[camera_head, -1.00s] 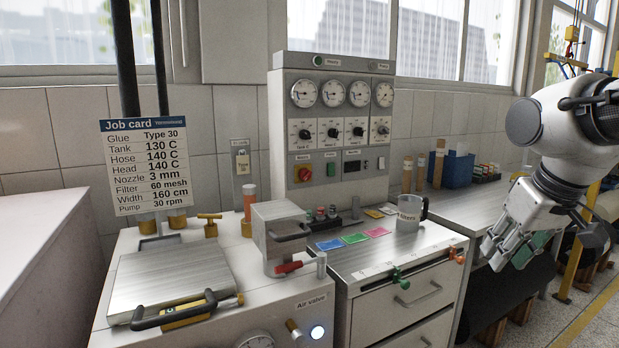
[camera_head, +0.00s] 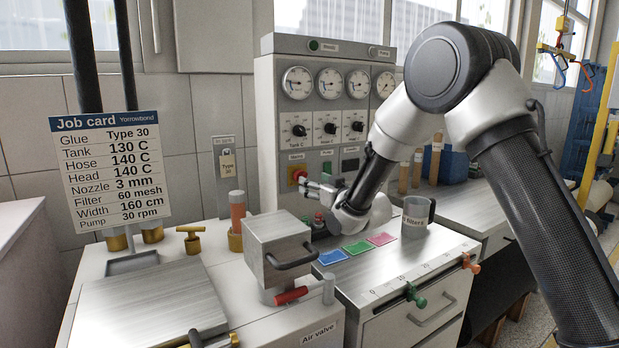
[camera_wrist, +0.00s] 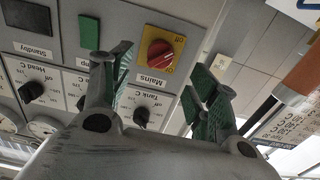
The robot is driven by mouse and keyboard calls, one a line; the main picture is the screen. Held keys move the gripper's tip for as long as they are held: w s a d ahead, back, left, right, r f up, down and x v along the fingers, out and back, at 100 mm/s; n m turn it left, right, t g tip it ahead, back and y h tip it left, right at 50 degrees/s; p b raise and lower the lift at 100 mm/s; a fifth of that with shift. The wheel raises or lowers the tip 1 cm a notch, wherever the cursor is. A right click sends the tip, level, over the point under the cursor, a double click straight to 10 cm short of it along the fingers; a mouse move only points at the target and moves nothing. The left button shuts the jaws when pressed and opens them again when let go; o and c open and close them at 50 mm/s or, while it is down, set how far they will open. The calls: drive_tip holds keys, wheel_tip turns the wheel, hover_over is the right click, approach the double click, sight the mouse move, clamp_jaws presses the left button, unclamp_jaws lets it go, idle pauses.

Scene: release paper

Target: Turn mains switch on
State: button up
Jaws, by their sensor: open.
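The mains switch (camera_head: 297,175) is a red rotary knob on a yellow plate, low on the left of the control panel. In the wrist view the knob (camera_wrist: 159,54) shows in full above a "Mains" label, its plate tilted; I cannot tell its setting for sure. My gripper (camera_head: 316,187) is at the panel's lower left, just right of and close to the switch. In the wrist view my gripper (camera_wrist: 162,75) is open and empty, its two green-padded fingers on either side of the knob, which appears between and beyond them. Contact is not visible.
Temperature dials (camera_head: 326,128) and gauges (camera_head: 330,83) sit above the switch. A green button (camera_wrist: 89,32) is beside it. Below are a steel block with a handle (camera_head: 290,258), coloured cards (camera_head: 357,247) and a mug (camera_head: 417,216). A job card (camera_head: 110,172) stands left.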

sight(303, 175)
drive_tip(key=x, duration=0.8)
drive_tip(key=shift+s, duration=0.1)
drive_tip(key=c, duration=1)
